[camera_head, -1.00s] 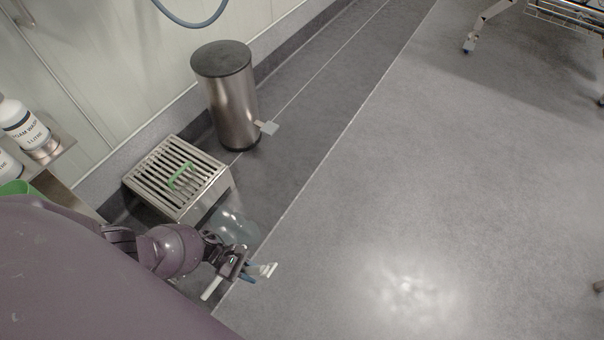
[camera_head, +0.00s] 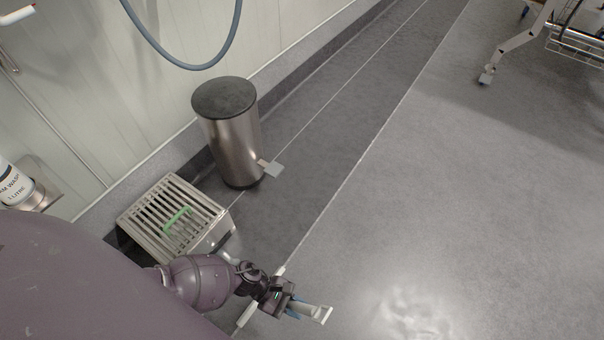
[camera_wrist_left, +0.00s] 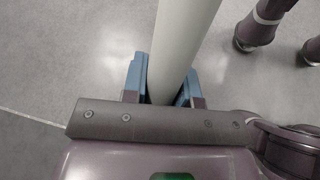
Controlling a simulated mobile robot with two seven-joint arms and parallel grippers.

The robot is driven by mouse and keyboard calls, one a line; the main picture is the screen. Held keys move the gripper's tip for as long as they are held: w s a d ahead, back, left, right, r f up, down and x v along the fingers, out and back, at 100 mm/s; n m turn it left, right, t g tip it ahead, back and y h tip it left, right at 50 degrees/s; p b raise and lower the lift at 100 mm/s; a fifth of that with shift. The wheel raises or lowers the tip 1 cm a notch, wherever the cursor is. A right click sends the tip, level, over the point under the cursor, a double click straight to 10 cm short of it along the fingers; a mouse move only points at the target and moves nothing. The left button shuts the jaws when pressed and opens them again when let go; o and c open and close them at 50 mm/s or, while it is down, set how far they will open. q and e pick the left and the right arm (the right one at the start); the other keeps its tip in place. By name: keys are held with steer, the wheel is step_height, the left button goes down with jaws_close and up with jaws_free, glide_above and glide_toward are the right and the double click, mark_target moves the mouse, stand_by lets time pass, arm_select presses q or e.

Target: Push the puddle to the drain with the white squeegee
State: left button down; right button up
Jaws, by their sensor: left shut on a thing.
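My left gripper (camera_head: 292,304) is low in the head view, shut on the white squeegee (camera_head: 246,314). In the left wrist view, the squeegee's pale handle (camera_wrist_left: 185,40) runs between the gripper's blue fingers (camera_wrist_left: 160,85). The slatted metal drain grate (camera_head: 150,222), with a green handle on top, stands by the wall, left of and beyond the gripper. My right gripper is out of view.
A steel pedal bin (camera_head: 233,150) stands beyond the grate, its pedal (camera_head: 273,169) sticking out right. A grey hose (camera_head: 190,66) hangs on the wall. A wheeled trolley (camera_head: 510,50) stands at top right.

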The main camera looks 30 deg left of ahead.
arm_select(q)
step_height(320, 180, down, 9)
steer(key=d+b, duration=0.2)
steer(key=b, duration=0.5)
steer(key=shift+r, duration=0.15)
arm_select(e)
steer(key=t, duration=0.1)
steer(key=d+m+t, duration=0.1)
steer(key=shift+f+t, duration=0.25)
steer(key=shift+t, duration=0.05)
arm_select(q)
steer(key=shift+f, duration=0.35)
stand_by(0.9)
steer(key=shift+s+d+f, duration=0.1)
steer(key=shift+d, duration=0.15)
stand_by(0.5)
steer(key=shift+f, duration=0.15)
stand_by(0.3)
steer(key=shift+s+a, duration=0.1)
